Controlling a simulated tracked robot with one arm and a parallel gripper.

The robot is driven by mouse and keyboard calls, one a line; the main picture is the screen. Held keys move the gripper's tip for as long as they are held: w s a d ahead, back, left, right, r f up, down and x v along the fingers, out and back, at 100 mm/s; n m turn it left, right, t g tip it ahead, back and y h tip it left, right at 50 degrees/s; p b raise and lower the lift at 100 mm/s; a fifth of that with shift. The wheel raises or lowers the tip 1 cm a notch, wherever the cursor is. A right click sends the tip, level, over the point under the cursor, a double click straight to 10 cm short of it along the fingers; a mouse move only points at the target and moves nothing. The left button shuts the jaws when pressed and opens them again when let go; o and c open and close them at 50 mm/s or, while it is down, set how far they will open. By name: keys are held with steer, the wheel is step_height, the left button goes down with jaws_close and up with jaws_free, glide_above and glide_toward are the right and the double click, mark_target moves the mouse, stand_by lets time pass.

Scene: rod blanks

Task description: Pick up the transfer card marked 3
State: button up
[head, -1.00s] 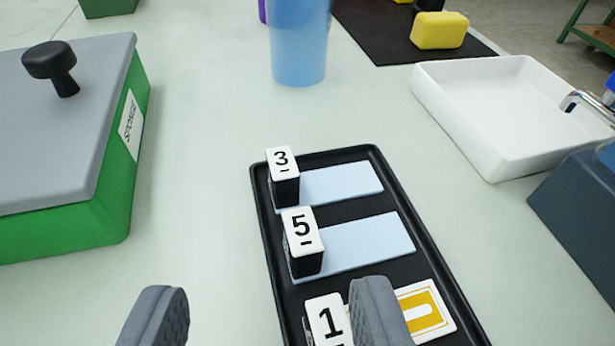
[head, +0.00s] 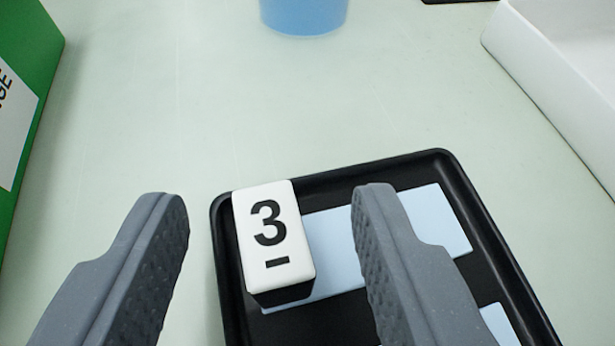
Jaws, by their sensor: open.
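The transfer card marked 3 is a pale blue flat card (head: 335,240) with a black block at its left end, topped by a white label (head: 270,232) reading 3. It lies in the far end of a black tray (head: 340,172). My gripper (head: 270,205) is open and empty. Its left finger is left of the tray, and its right finger hides part of the pale blue card. The numbered block shows between the two fingers; I cannot tell the height gap.
A corner of another pale blue card (head: 499,324) shows at the lower right. A blue cup (head: 303,14) stands beyond the tray. A green box (head: 28,85) is at left, a white basin (head: 565,85) at right. The table between is clear.

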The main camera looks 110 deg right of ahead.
steer(key=shift+s+d+f, duration=0.1)
steer(key=shift+d+f, duration=0.05)
steer(key=shift+d, duration=0.25)
jaws_close()
